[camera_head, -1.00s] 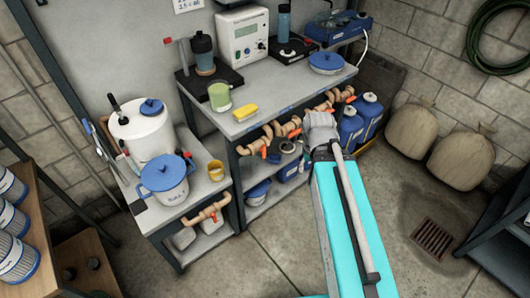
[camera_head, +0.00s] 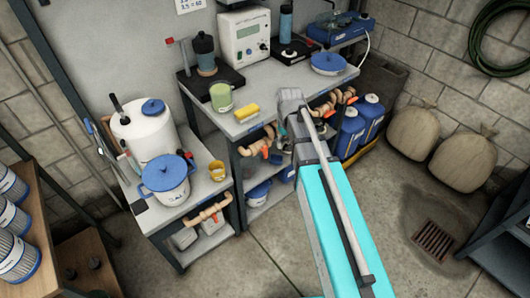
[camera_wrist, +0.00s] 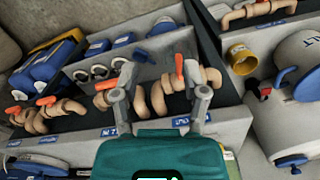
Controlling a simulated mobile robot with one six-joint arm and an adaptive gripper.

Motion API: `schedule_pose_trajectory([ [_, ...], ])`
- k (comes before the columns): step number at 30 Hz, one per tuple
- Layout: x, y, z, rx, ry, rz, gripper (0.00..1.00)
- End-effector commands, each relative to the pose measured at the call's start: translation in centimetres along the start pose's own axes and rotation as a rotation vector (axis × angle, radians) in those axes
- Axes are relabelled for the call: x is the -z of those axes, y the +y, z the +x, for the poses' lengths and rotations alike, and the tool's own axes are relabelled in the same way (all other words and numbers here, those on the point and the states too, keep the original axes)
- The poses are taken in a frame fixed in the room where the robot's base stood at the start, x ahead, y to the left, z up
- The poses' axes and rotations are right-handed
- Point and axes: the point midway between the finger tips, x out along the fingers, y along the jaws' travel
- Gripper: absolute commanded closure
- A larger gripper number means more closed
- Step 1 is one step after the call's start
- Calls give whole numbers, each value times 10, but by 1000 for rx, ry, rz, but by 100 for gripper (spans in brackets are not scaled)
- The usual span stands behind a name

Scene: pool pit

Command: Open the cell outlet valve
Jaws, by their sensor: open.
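My gripper (camera_wrist: 160,92) is open in the wrist view, its two grey fingers spread in front of a row of tan pipe valves with orange handles. One orange handle (camera_wrist: 178,66) shows between the fingers, nearer the right one. Another orange handle (camera_wrist: 105,86) is just beside the left finger. I cannot tell whether either finger touches a valve. Small blue labels (camera_wrist: 109,131) on the bench edge are too small to read, so I cannot tell which is the cell outlet valve. In the head view, my gripper (camera_head: 291,97) is at the bench front and hides the middle valves.
More orange-handled valves (camera_wrist: 46,101) lie to the left in the wrist view. A yellow sponge (camera_head: 246,113) and green cup (camera_head: 221,97) stand on the bench (camera_head: 290,84). A lower bench (camera_head: 205,185) holds a lidded pot (camera_head: 165,182). Blue jugs (camera_head: 351,133) stand right of my arm.

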Motion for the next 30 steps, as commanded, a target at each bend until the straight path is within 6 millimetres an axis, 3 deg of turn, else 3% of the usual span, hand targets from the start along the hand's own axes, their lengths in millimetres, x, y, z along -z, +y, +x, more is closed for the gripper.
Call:
schedule_pose_trajectory([
  [1, 28, -4, 0, 0, 0, -48, 43],
  [3, 50, -13, 0, 0, 0, -111, 43],
  [9, 91, -31, 0, 0, 0, -233, 43],
  [30, 97, -36, 6, 0, 0, -262, 43],
])
